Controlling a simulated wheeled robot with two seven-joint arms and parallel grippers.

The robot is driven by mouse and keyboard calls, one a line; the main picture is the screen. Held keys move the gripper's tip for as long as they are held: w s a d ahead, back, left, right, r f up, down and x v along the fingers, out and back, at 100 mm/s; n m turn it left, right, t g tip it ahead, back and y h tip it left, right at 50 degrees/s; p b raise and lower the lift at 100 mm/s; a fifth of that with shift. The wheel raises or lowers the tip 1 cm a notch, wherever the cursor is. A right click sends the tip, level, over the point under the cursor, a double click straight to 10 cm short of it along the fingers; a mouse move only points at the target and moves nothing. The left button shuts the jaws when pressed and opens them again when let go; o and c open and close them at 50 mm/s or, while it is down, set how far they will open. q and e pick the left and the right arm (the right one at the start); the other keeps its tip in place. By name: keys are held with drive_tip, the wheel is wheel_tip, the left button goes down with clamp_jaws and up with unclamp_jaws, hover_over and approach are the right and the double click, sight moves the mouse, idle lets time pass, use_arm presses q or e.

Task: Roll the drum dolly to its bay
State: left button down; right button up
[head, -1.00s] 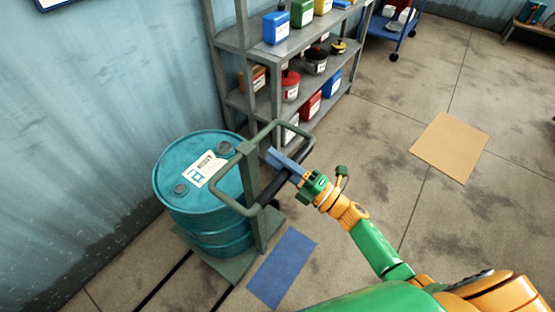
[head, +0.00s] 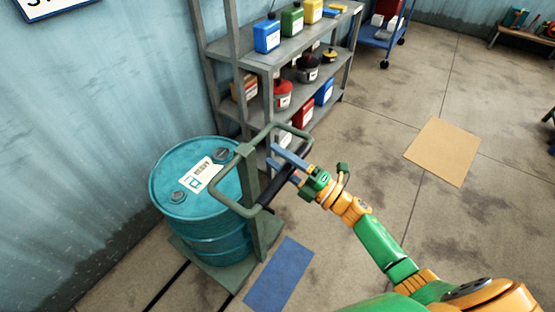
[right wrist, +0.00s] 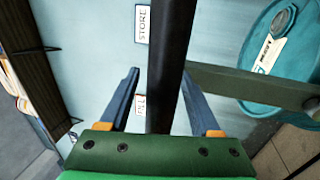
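The drum dolly (head: 228,272) has a flat grey-green base and an upright frame with a looped handle (head: 228,163). A teal drum (head: 192,215) stands upright on it near the wall; its lid also shows in the right wrist view (right wrist: 259,88). My right gripper (head: 274,156) is at the handle's dark grip bar (right wrist: 166,60). My left gripper is not in view.
Grey shelving (head: 232,60) with bottles and cans stands just behind the dolly. A blue floor patch (head: 279,276) lies beside the base, and a tan patch (head: 442,152) lies farther right. Dark floor lines (head: 168,287) run near the dolly. Open floor lies to the right.

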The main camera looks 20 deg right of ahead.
drive_tip(key=b+v, duration=0.1)
drive_tip(key=v, duration=0.6)
drive_tip(key=shift+b, duration=0.4)
drive_tip(key=shift+s+d+f, duration=0.1)
drive_tip(key=shift+s, duration=0.05)
